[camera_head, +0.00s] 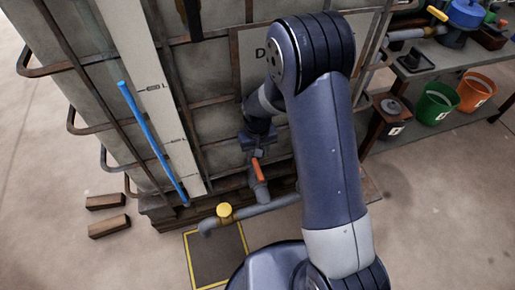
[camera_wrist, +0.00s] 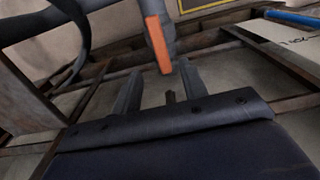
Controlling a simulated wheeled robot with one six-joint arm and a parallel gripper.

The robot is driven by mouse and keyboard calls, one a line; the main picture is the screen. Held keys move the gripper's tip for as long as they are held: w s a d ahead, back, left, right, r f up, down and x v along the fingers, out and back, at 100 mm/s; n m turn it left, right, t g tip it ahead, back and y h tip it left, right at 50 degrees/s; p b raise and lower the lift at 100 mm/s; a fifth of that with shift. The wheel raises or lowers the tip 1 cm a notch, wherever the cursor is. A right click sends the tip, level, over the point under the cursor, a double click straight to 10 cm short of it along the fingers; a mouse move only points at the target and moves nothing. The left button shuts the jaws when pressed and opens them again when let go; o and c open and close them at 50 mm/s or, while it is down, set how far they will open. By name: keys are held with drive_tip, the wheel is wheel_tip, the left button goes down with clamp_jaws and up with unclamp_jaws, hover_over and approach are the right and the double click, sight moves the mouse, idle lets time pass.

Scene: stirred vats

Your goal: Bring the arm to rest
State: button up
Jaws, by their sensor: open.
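My arm reaches from the lower right up and over toward the caged tank. My gripper (camera_head: 257,151) hangs in front of the tank, just above the orange valve handle (camera_head: 258,170). In the wrist view my gripper (camera_wrist: 160,82) has its two fingers apart with nothing held between them. The orange handle (camera_wrist: 158,43) shows there just beyond the fingertips; I cannot tell whether a finger touches it. The handle sits on a grey pipe (camera_head: 272,205) with a yellow cap (camera_head: 224,211).
The caged tank (camera_head: 215,75) bears a white scale strip (camera_head: 150,80) and a blue tube (camera_head: 150,140). A shelf (camera_head: 440,65) with a green bucket (camera_head: 436,103) and an orange bucket (camera_head: 474,92) stands at right. Two brown blocks (camera_head: 108,226) lie at left. The right floor is clear.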

sight(258, 168)
wheel_tip(258, 168, down, 10)
drive_tip(key=shift+f+b, duration=0.2)
drive_tip(key=shift+b, duration=0.8)
drive_tip(key=shift+f, duration=0.2)
drive_tip(key=shift+m+p, duration=0.5)
drive_tip(key=shift+m, duration=0.2)
drive_tip(key=shift+m, duration=0.3)
